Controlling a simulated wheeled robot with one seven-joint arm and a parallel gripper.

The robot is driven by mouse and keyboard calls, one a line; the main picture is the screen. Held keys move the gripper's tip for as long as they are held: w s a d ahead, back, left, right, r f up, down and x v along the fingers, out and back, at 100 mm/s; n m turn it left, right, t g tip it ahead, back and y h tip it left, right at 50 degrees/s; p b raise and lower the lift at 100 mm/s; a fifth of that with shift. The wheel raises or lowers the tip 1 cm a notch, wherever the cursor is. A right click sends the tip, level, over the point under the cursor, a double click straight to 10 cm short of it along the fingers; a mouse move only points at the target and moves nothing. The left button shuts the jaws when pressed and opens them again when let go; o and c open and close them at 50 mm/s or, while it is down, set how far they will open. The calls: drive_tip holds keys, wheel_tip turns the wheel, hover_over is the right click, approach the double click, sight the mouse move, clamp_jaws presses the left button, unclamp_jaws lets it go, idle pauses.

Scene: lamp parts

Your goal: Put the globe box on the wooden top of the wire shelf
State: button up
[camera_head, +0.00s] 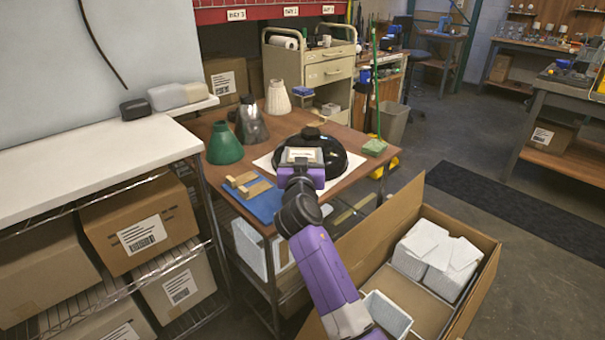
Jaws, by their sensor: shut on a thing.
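My gripper (302,158) reaches over the brown work table, in front of a black dome shade (340,158). It is shut on a small pale-topped thing (302,154), mostly hidden by the gripper; I cannot tell whether this is the globe box. The wire shelf (172,262) stands at the left, with a pale board top (90,160) and cardboard boxes on its wire levels. My gripper is to the right of this top and apart from it. Several white boxes (452,268) sit in an open carton at the lower right.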

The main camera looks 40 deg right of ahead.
drive_tip(key=shift+f+b, duration=0.55)
drive_tip(key=shift+f, duration=1.7)
drive_tip(key=shift+f+b, duration=0.65)
drive_tip(key=shift+b, duration=0.25)
drive_tip(key=o, duration=1.8)
drive_tip(key=r+p, duration=0.2)
drive_tip(key=shift+p, duration=0.3)
drive_tip(key=v, duration=0.8)
drive_tip(key=f+v, duration=0.1)
drive_tip(key=v, duration=0.3)
drive_tip(key=shift+b, duration=0.35)
